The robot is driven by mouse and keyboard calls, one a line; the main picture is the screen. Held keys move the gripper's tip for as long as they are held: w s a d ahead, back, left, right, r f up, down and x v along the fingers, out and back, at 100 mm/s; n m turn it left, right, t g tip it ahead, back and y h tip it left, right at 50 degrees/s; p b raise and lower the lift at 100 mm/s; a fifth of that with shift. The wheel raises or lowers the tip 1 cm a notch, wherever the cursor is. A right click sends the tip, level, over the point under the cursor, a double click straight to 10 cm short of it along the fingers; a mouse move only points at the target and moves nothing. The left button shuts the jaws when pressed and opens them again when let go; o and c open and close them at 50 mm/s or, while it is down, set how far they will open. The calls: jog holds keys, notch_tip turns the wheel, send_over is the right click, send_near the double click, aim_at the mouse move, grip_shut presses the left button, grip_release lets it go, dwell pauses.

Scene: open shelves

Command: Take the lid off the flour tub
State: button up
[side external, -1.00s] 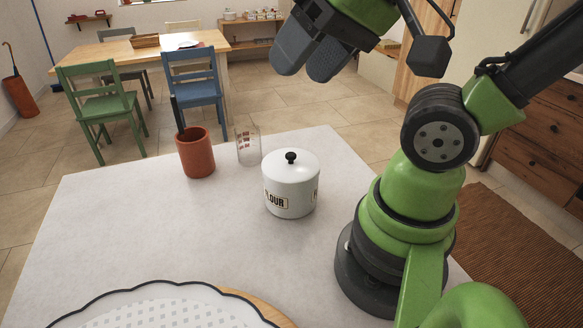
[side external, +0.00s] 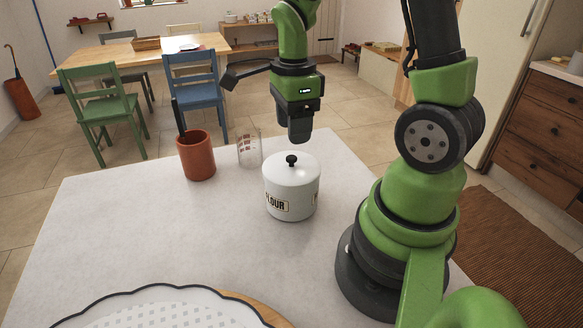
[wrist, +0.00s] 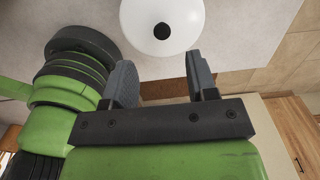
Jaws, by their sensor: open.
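The white flour tub (side external: 289,200) stands upright on the pale worktop, with "FLOUR" lettering on its side. Its white lid (side external: 290,171) is on top, with a round black knob (side external: 291,160). My gripper (side external: 299,138) points down, above and seemingly a little behind the knob in the side view. In the wrist view my gripper (wrist: 163,82) is open and empty, its two grey fingers apart. The lid (wrist: 180,17) and the black knob (wrist: 162,31) show there beyond the fingertips, roughly in line with the gap. The lid's far edge is cut off by the frame.
A terracotta pot (side external: 196,156) with a dark utensil and a clear measuring glass (side external: 249,149) stand left of the tub. A scalloped tray (side external: 160,296) lies at the front. The worktop (side external: 130,220) between them is clear.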

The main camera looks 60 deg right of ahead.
aim_at(291, 157)
jog(key=shift+w+f, duration=0.15)
jog(key=shift+f, duration=3.3)
grip_shut()
